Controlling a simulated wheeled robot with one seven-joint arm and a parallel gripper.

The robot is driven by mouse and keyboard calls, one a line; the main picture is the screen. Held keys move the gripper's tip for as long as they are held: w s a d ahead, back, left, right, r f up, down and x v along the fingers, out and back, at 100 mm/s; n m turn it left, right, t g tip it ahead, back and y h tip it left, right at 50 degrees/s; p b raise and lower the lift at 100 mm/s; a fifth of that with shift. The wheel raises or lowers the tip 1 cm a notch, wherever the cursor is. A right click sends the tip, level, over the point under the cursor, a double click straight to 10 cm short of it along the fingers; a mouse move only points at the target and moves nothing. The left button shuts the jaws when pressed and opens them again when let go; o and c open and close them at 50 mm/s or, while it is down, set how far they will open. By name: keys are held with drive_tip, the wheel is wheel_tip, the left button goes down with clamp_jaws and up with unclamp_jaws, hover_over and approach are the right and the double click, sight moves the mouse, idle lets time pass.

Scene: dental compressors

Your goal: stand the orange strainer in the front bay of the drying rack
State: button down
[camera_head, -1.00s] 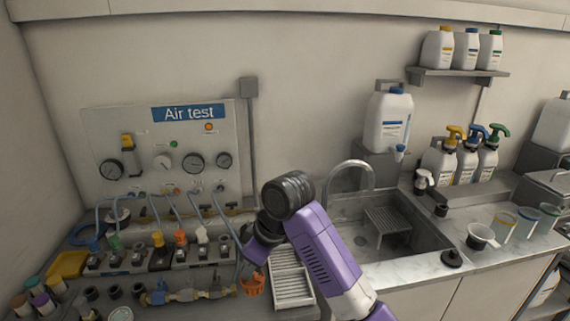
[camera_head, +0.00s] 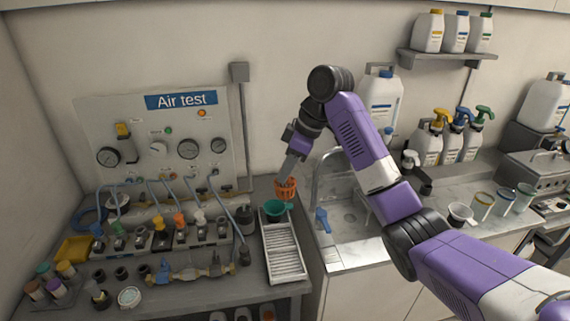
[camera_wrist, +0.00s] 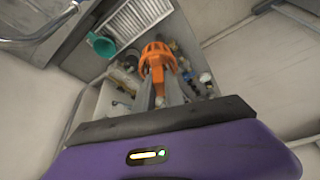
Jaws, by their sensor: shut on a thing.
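The orange strainer (camera_head: 286,189) hangs below my gripper (camera_head: 289,174), which is shut on it. It appears just above and behind the far end of the drying rack, apart from the slats. The drying rack (camera_head: 285,254) is a long, pale slatted tray on the counter; its near part looks empty. A teal strainer (camera_head: 274,210) sits at the rack's far end, close to the orange one in the picture. In the wrist view, the orange strainer (camera_wrist: 157,55) is between my fingers (camera_wrist: 158,82), with the rack (camera_wrist: 130,25) and teal strainer (camera_wrist: 102,45) beyond.
The air test board (camera_head: 165,145) and its row of fittings (camera_head: 165,240) stand left of the rack. The sink (camera_head: 350,215) with its curved tap (camera_head: 322,165) is to the right. A dark canister (camera_head: 244,220) stands close to the rack's far left.

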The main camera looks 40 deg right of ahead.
wheel_tip(320, 180, down, 5)
drive_tip(key=shift+a+r, duration=0.15)
wheel_tip(320, 180, down, 24)
drive_tip(key=b, duration=0.5)
drive_tip(key=shift+b, duration=0.3)
idle(0.6)
idle(0.5)
drive_tip(key=shift+f+b, duration=0.8)
drive_tip(key=shift+f, duration=0.55)
drive_tip(key=c, duration=1.3)
unclamp_jaws()
drive_tip(key=shift+c, duration=0.2)
drive_tip(key=c, duration=0.4)
